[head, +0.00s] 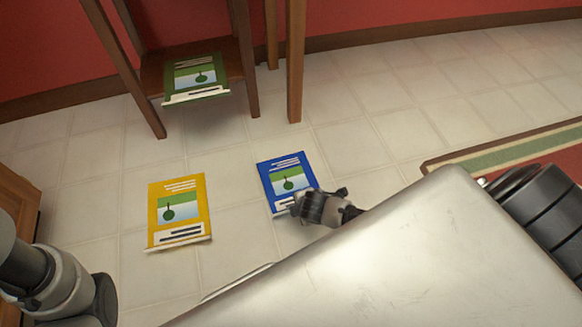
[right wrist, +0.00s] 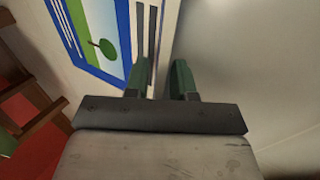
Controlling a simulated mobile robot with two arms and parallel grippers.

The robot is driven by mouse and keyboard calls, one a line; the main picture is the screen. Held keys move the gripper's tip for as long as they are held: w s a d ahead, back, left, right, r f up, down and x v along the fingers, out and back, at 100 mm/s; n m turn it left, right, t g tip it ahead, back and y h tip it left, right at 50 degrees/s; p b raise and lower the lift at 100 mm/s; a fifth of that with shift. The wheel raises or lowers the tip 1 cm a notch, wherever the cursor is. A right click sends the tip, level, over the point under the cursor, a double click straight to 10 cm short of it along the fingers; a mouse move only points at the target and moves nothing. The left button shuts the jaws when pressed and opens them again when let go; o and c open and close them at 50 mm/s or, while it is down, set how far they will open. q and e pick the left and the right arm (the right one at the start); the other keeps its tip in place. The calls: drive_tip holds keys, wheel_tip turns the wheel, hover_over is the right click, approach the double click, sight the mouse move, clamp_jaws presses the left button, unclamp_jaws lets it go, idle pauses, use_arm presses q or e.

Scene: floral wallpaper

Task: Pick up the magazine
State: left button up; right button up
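A blue magazine (head: 285,178) lies on the tiled floor, with a green landscape picture on its cover. My right gripper (head: 300,205) is at its near right corner, hiding part of it. In the right wrist view, the blue magazine (right wrist: 100,25) is at upper left, and its white striped edge runs behind and between the fingers (right wrist: 163,78). The fingers are apart. I cannot tell whether they touch the magazine. A yellow magazine (head: 184,210) lies on the floor to the left. A green magazine (head: 196,76) lies on a low wooden shelf. My left gripper is out of frame.
Wooden furniture legs (head: 294,60) stand behind the blue magazine. A striped rug (head: 500,155) lies at the right. A wooden cabinet (head: 18,205) is at the left edge. Floor (head: 360,100) beyond the blue magazine is clear. My pale base fills the lower right.

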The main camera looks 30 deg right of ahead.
drive_tip(key=shift+w+f, duration=0.1)
drive_tip(key=shift+w, duration=0.05)
clamp_jaws()
